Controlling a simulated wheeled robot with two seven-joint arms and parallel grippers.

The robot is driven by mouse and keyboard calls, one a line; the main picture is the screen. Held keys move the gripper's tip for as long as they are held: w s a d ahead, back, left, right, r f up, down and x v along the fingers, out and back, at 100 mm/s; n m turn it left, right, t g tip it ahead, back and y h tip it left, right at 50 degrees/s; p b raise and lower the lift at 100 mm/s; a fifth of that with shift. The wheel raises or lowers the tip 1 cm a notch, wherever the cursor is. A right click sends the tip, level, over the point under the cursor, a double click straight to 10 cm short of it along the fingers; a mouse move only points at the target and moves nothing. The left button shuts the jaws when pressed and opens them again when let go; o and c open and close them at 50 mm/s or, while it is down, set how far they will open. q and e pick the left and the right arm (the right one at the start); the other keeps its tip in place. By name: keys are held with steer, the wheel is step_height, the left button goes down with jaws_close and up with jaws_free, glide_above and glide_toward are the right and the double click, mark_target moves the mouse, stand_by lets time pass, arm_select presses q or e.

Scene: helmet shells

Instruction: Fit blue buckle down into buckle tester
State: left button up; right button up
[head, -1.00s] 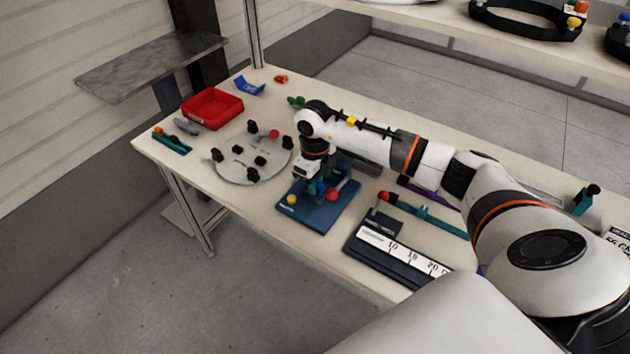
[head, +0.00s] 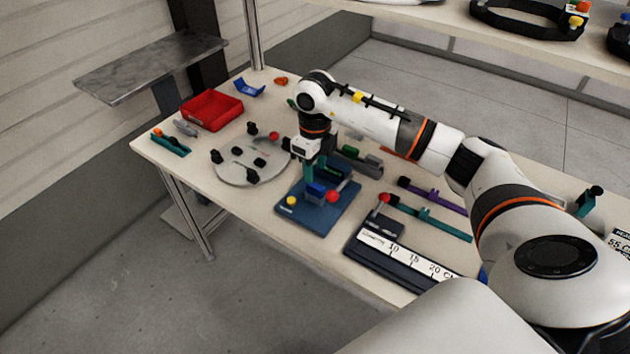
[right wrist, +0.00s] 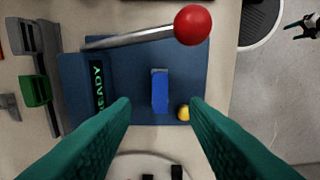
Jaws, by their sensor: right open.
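The buckle tester (head: 300,217) is a dark blue base plate with a red ball lever, a yellow knob and a lit READY panel (right wrist: 98,86). The blue buckle (head: 315,192) stands upright on the tester, near its middle; it also shows between my fingers in the right wrist view (right wrist: 160,92). How deep it sits cannot be told. My right gripper (head: 314,173) has teal fingers and is open and empty above the buckle; its fingertips also show in the right wrist view (right wrist: 160,104), apart from the buckle. My left gripper is not recognisable in either view.
A round grey plate (head: 235,174) with black posts lies left of the tester. A ruler gauge (head: 400,255) stands right of it, with teal (head: 440,220) and purple (head: 440,198) strips behind. A red bin (head: 212,111) is at the far left. The red ball (right wrist: 193,25) rises beside the gripper.

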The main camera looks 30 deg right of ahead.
mark_target(315, 186)
step_height(315, 186, up, 6)
steer(key=shift+f, duration=0.15)
stand_by(0.5)
